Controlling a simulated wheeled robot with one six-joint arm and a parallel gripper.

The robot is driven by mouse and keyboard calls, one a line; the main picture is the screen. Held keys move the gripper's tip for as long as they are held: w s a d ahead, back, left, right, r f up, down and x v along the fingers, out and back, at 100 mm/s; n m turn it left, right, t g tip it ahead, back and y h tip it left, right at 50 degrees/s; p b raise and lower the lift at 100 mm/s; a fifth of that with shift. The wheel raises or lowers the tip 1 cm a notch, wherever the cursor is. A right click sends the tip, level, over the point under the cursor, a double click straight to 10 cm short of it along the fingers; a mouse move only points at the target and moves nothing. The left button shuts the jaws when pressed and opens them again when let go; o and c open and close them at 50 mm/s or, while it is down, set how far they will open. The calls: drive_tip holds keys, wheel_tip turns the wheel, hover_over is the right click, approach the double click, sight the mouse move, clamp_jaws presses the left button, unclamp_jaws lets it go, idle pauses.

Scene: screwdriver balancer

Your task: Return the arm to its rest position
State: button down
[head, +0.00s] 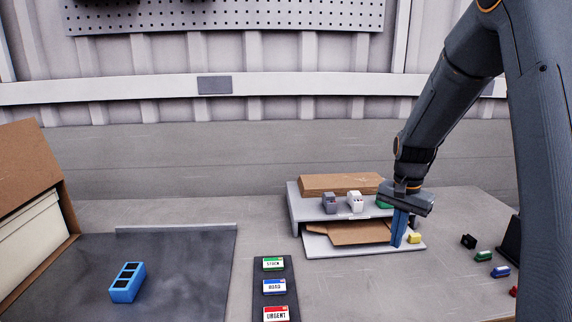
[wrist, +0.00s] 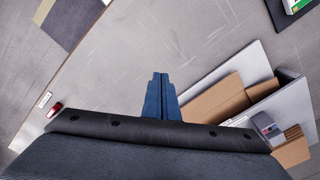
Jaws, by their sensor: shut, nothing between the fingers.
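My gripper (head: 397,242) hangs down from my dark arm on the right side of the head view, with its blue fingers pointing at the table. The fingers are together with nothing between them; they also show together in the wrist view (wrist: 160,78). In the head view the fingers are in front of the right end of a small two-level grey shelf (head: 292,208). A yellow block (head: 414,238) is just right of the fingertips. I cannot tell whether the fingers touch the shelf.
Flat brown cardboard (head: 360,233) lies on the shelf's lower level. Grey (head: 330,203) and white (head: 355,202) small items stand on top. Small coloured pieces lie at right. A label strip (head: 287,265), a blue block (head: 127,283) and an open cardboard box (head: 30,160) are further left.

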drive_tip(key=s+a+n, duration=0.4)
drive_tip(key=s+a, duration=0.1)
drive_tip(key=s, duration=0.6)
drive_tip(key=s+a+f+n, duration=0.1)
drive_tip(key=s+a+n, duration=0.4)
drive_tip(key=s, duration=0.7)
drive_tip(key=shift+a, duration=0.4)
drive_tip(key=shift+s+f, duration=0.1)
